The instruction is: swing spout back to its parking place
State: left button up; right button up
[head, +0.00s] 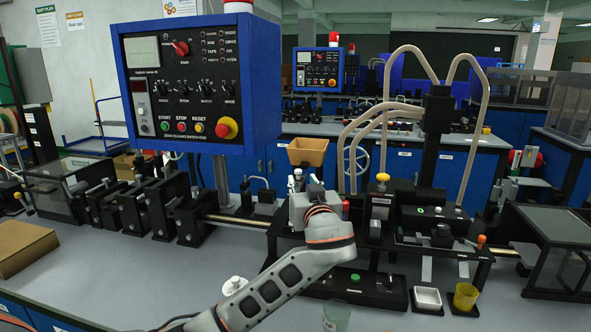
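My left arm reaches in from the bottom edge to the middle of the machine. I cannot pick out the spout for certain. My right gripper is not in view.
A blue control box (185,85) hangs at upper left. Beige hoses (473,120) arch over the machine at right. A white tray (427,299), a yellow cup (466,296) and a greenish cup (336,315) stand in front. The grey bench (130,270) is mostly clear at left front.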

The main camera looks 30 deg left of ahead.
aim_at(299, 174)
pick_arm(q)
jog(key=shift+x, duration=3.8)
grip_shut()
